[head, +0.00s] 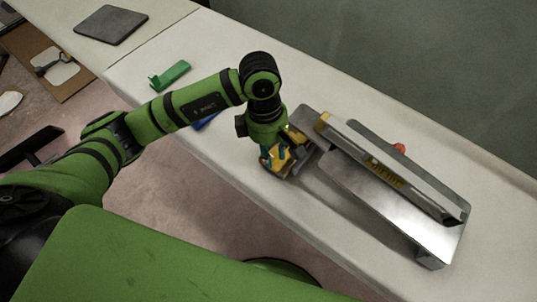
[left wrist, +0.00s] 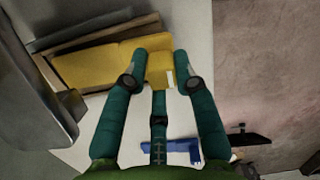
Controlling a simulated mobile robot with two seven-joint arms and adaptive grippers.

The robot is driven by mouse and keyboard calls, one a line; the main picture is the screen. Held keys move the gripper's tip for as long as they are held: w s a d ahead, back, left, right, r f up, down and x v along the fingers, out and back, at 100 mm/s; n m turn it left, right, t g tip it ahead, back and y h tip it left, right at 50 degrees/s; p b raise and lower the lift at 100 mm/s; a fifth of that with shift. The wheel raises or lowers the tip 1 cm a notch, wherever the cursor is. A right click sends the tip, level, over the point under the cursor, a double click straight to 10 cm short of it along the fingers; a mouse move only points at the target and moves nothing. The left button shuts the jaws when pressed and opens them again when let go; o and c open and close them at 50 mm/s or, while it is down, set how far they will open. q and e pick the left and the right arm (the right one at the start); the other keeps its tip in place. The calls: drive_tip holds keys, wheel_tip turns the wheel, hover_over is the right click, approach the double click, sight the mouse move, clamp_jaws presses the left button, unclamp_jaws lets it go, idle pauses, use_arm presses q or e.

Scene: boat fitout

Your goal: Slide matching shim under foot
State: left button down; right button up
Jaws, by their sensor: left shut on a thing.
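My left gripper (head: 277,163) is shut on a yellow shim (head: 284,157) at the left end of the metal bed (head: 385,195). In the left wrist view the teal fingers (left wrist: 160,72) close on the shim's narrow end, which has a white mark. Another foot (head: 431,261) of the bed shows at the near right. A green shim (head: 172,75) and a mostly hidden blue shim (head: 206,121) lie on the bench. My right gripper is out of view.
The pale bench (head: 215,150) runs diagonally, with a grey wall behind. A long bar with a yellow label (head: 386,173) lies along the bed. A red knob (head: 400,147) shows behind it. A dark mat (head: 111,25) lies at the far left. The bench around the green shim is clear.

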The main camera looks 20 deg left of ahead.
use_arm(q)
drive_tip(key=shift+w, duration=0.1)
drive_tip(key=c, duration=0.9)
unclamp_jaws()
drive_tip(key=shift+r, duration=0.1)
wheel_tip(320, 180, up, 12)
drive_tip(key=a, duration=0.1)
drive_tip(key=shift+w+a, duration=0.25)
drive_tip(key=shift+w, duration=0.15)
drive_tip(key=shift+f, duration=0.2)
